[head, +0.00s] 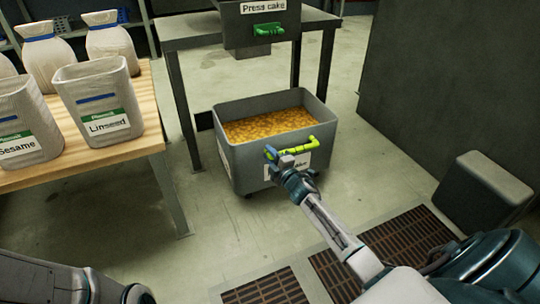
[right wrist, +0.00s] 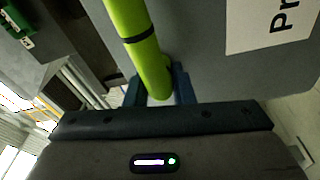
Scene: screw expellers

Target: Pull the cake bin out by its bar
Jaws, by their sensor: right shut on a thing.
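The cake bin (head: 233,163) is a grey open tub on wheels, filled with yellow-brown cake (head: 268,126). It stands on the floor at the front of a dark stand. Its yellow-green bar (head: 308,146) runs along the rim of the near side, above a white label. My right gripper (head: 277,155) is shut on the left part of the bar. In the right wrist view the bar (right wrist: 139,45) passes down between the blue fingers (right wrist: 160,88). My left arm shows at the lower left, but its gripper fingers cannot be made out.
A dark stand (head: 180,95) with a "Press cake" box (head: 262,22) and green handle rises behind the bin. A wooden table (head: 90,160) with sacks stands at left. Brown floor grates (head: 395,245) lie in front, and a grey block (head: 483,190) is at right.

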